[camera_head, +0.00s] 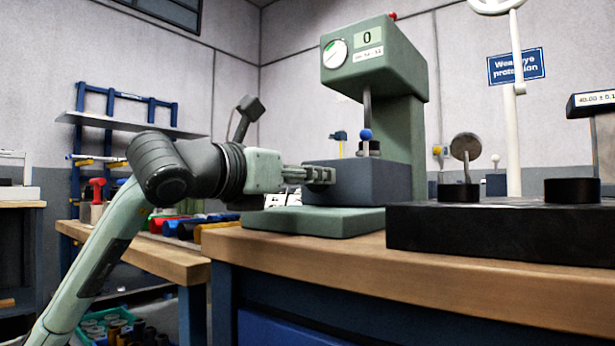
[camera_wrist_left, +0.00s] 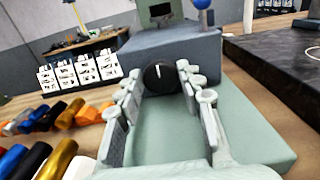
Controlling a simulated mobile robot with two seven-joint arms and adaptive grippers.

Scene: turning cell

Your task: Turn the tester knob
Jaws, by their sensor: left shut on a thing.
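The green tester (camera_head: 385,70) stands on the wooden bench, with a round gauge (camera_head: 335,54) and a display reading 0 on its head. Its grey block (camera_head: 372,182) sits on a green base plate (camera_head: 310,222). The tester knob (camera_wrist_left: 159,76) is black with a white mark pointing about straight up in the left wrist view, on the block's front face. My left gripper (camera_head: 326,175) reaches in from the left and is shut on the knob, one finger on each side. My right gripper is in neither view.
A blue-topped pin (camera_head: 365,135) stands on top of the block. A black plate (camera_head: 500,228) with round fittings lies to the right on the bench (camera_head: 330,260).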

